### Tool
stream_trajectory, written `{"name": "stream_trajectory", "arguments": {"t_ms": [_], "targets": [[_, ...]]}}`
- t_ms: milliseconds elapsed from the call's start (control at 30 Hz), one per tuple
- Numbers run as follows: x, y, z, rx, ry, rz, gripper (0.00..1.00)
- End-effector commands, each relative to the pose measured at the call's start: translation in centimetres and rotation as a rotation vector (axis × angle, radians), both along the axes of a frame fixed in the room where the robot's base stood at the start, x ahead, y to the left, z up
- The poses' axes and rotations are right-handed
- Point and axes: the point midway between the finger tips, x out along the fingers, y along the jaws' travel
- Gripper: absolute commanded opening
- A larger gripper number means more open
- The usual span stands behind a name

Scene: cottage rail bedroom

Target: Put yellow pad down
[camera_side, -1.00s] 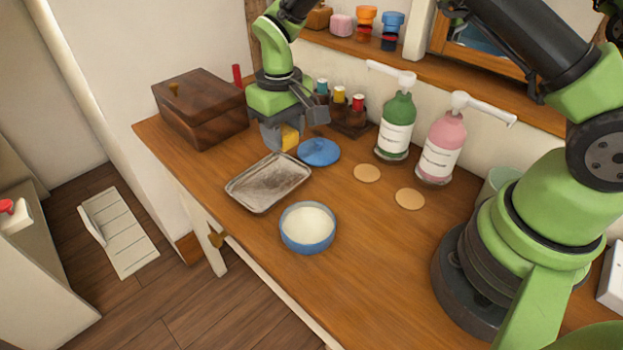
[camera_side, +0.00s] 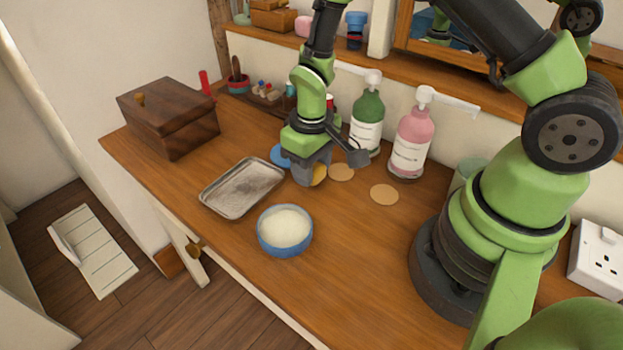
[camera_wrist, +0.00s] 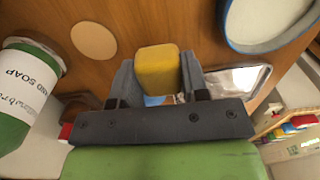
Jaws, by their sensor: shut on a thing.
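The yellow pad (camera_side: 319,176) is held in my gripper (camera_side: 310,174), low over the wooden tabletop. In the wrist view the yellow pad (camera_wrist: 157,68) sits between both fingers of the gripper (camera_wrist: 157,82), with its end sticking out past them. In the side view the fingers hide most of the pad. I cannot tell whether it touches the table.
A metal tray (camera_side: 243,205) lies to the left and a blue bowl (camera_side: 285,248) with white contents in front. Green (camera_side: 367,125) and pink (camera_side: 411,145) pump bottles stand behind. A wooden box (camera_side: 168,120) is at far left. The front-right tabletop is clear.

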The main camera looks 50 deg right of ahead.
Motion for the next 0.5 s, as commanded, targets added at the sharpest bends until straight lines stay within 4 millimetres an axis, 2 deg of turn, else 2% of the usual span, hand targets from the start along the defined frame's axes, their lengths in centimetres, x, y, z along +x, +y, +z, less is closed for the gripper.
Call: {"name": "stream_trajectory", "arguments": {"t_ms": [100,200,500], "targets": [[-0.1,0.0,-2.0,0.000,0.006,0.000,0.23],[-0.1,0.0,-3.1,0.000,0.004,0.000,0.23],[0.0,0.0,-3.3,0.000,0.000,0.000,0.23]]}}
